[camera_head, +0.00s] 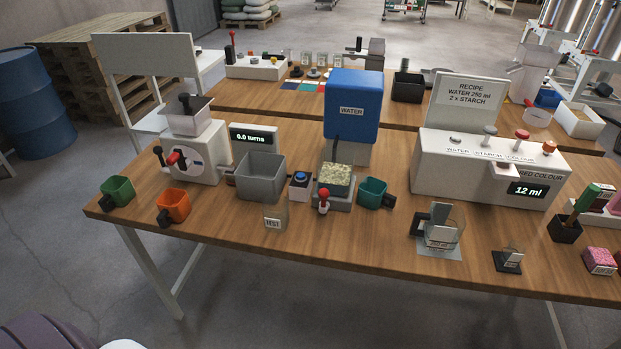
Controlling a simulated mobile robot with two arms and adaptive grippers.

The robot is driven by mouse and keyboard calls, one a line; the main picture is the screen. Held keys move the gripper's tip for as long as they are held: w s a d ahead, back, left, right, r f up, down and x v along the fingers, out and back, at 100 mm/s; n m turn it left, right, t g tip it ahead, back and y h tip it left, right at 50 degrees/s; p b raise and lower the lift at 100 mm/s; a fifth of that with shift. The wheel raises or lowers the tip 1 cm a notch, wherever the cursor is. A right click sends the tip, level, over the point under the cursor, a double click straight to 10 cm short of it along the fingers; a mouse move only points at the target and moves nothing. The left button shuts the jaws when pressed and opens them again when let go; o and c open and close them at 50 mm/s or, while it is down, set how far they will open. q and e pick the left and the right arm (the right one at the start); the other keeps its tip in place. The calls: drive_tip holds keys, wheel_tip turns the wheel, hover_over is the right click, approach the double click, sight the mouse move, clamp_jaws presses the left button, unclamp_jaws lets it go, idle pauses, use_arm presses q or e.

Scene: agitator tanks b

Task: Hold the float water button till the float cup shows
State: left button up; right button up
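A blue push button (300,175) sits on a small white box at the middle of the front table, left of the blue tank labelled WATER (351,105). I cannot read a label on it or tell whether it is pressed. To its right is a square container of yellowish-green grains (336,178) on a grey base with a red-knobbed lever (323,197). A teal cup (371,190) with a dark handle stands right of that. I cannot tell which vessel is the float cup. Neither of my grippers is in view.
A grey bin (261,178) and a small TEST block (275,217) stand close to the button. Green (117,190) and orange (173,204) cups are at left. A white dispenser (462,180) reading 12 ml and a glass beaker (441,230) are at right. The table's front edge centre is clear.

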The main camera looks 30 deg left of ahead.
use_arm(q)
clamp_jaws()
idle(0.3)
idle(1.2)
